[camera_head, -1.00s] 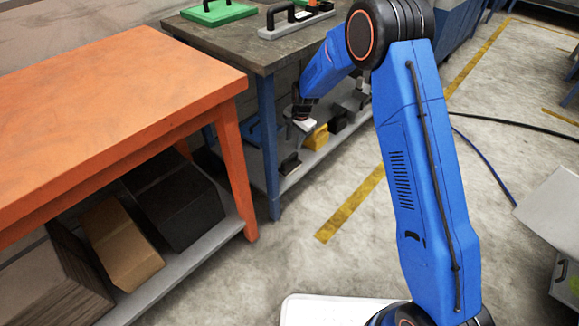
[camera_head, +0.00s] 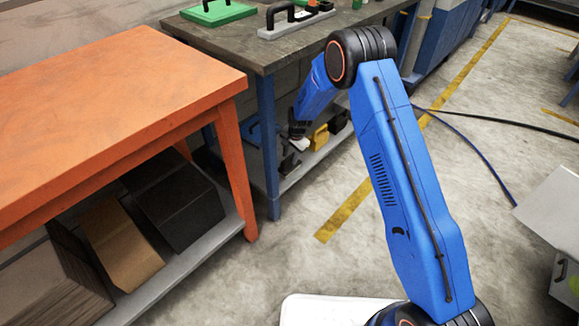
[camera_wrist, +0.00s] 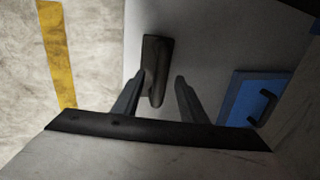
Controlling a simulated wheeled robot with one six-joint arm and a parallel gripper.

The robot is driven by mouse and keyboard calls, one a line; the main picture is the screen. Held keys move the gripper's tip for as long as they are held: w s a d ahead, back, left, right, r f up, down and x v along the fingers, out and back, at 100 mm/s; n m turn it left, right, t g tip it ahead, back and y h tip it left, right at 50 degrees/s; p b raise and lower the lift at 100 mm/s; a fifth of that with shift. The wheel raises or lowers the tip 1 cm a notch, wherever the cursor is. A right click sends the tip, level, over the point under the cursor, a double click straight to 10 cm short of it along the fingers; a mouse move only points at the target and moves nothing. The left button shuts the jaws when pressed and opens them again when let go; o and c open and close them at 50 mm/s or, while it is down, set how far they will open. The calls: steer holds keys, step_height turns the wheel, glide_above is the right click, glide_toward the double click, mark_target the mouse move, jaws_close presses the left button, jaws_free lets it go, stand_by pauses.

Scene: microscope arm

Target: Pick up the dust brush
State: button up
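A dark, long object that looks like the dust brush (camera_wrist: 155,68) lies on the grey lower shelf (camera_wrist: 200,50). In the wrist view it shows in the gap between my fingertips, and its near end reaches down between the fingers. My gripper (camera_wrist: 161,76) is open, its two fingers apart on either side of the brush in the picture. I cannot tell the height left between fingertips and brush. In the head view my gripper (camera_head: 300,144) is low under the worktable, just above the shelf, and the dark brush (camera_head: 290,162) shows right below it.
A yellow object (camera_head: 318,138) and a black one (camera_head: 338,121) stand on the shelf beside my gripper. A blue item with a black handle (camera_wrist: 247,100) lies to the right in the wrist view. The table leg (camera_head: 268,150) and tabletop (camera_head: 262,55) are close.

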step_height(320, 180, down, 2)
steer(key=shift+w+a+f, duration=0.1)
steer(key=shift+a, duration=0.05)
steer(key=shift+c, duration=0.6)
jaws_close()
step_height(320, 180, up, 10)
steer(key=shift+r, duration=0.15)
